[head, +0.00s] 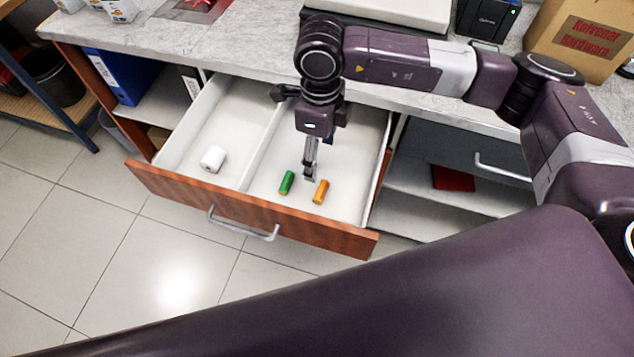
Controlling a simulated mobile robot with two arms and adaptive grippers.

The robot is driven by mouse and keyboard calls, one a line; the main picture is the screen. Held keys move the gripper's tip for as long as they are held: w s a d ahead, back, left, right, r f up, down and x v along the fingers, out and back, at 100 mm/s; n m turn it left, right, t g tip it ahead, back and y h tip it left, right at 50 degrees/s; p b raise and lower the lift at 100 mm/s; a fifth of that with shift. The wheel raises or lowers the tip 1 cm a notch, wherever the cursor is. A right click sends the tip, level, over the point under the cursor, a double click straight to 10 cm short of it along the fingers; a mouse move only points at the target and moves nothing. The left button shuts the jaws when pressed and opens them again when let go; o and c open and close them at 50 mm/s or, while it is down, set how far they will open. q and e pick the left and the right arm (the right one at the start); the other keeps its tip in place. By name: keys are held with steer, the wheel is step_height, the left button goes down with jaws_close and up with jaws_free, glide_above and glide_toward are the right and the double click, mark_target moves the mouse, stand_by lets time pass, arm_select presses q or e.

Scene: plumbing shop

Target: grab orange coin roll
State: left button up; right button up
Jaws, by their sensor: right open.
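The orange coin roll (321,191) lies in the right compartment of the open drawer (262,210), near its front wall. A green coin roll (286,182) lies just left of it. My right gripper (309,178) points down into the same compartment, with its fingertips above and between the two rolls, slightly behind them. It is open and holds nothing. Whether a fingertip touches a roll cannot be told. My left gripper is not in view.
A white paper roll (213,159) lies in the drawer's left compartment, beyond a divider. The drawer's walls surround the rolls. The grey counter (230,42) overhangs behind, with a cardboard box (582,40) at right. Open shelves (440,190) stand right of the drawer.

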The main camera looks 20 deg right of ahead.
steer(key=b, duration=0.5)
glide_toward(321, 189)
steer(key=shift+w+a+f, duration=0.2)
steer(key=shift+w+f, duration=0.05)
steer(key=shift+w, duration=0.05)
steer(key=shift+f, duration=0.85)
steer(key=f, duration=0.1)
steer(key=f+p, duration=0.1)
steer(key=f, duration=0.1)
steer(key=f+p, duration=0.1)
steer(key=f, duration=0.1)
steer(key=shift+s+d+f, duration=0.2)
steer(key=shift+s+d, duration=0.05)
steer(key=shift+s, duration=0.15)
steer(key=shift+f, duration=0.5)
steer(key=c, duration=1.2)
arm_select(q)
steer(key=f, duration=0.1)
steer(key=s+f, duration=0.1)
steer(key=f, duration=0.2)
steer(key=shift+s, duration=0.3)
arm_select(e)
steer(key=shift+c, duration=0.8)
steer(key=shift+r, duration=0.1)
